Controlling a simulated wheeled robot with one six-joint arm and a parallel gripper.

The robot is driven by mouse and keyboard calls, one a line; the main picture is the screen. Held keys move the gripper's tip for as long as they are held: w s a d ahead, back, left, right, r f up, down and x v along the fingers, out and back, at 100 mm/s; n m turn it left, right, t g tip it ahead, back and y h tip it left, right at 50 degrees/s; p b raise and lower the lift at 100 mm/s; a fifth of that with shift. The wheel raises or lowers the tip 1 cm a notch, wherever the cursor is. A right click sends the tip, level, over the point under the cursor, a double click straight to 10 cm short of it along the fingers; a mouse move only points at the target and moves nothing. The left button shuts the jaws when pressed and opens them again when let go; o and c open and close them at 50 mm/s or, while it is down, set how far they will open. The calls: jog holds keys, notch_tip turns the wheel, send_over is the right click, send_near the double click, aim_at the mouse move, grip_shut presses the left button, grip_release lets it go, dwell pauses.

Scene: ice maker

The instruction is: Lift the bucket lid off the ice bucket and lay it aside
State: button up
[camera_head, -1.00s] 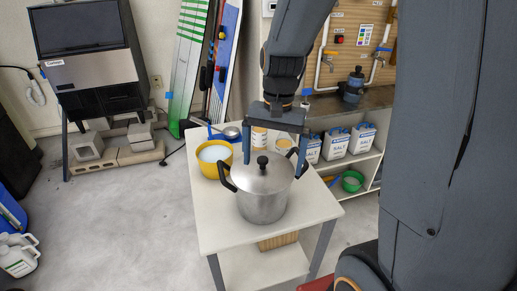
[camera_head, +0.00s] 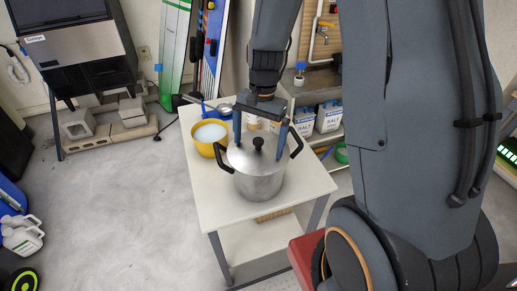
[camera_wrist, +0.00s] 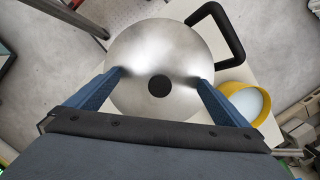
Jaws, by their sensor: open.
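The ice bucket (camera_head: 260,186) is a silver metal pot with two black side handles, standing upright on a white table. Its lid (camera_head: 243,158) is a round silver disc with a black knob (camera_head: 258,143) on top, and it rests on the bucket. In the wrist view the lid (camera_wrist: 140,45) is seen from above with the round black knob (camera_wrist: 159,86) near the middle. My gripper (camera_head: 260,139) points down over the lid. Its blue fingers (camera_wrist: 160,76) are spread wide on either side of the knob, with space between knob and fingers. Whether the fingertips touch the lid is unclear.
A yellow bowl (camera_head: 205,148) with whitish contents stands left of the bucket, near a ladle (camera_head: 225,111). Salt containers (camera_head: 329,117) sit on a shelf behind. The white table (camera_head: 222,205) is bare at its front left and right.

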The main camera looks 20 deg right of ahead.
aim_at(258, 140)
jog(key=shift+f, duration=0.1)
jog(key=c, duration=1)
jog(key=shift+r, duration=0.2)
jog(key=shift+c, duration=0.2)
notch_tip(258, 140, up, 10)
jog(key=shift+f+b, duration=0.15)
jog(key=shift+b, duration=0.9)
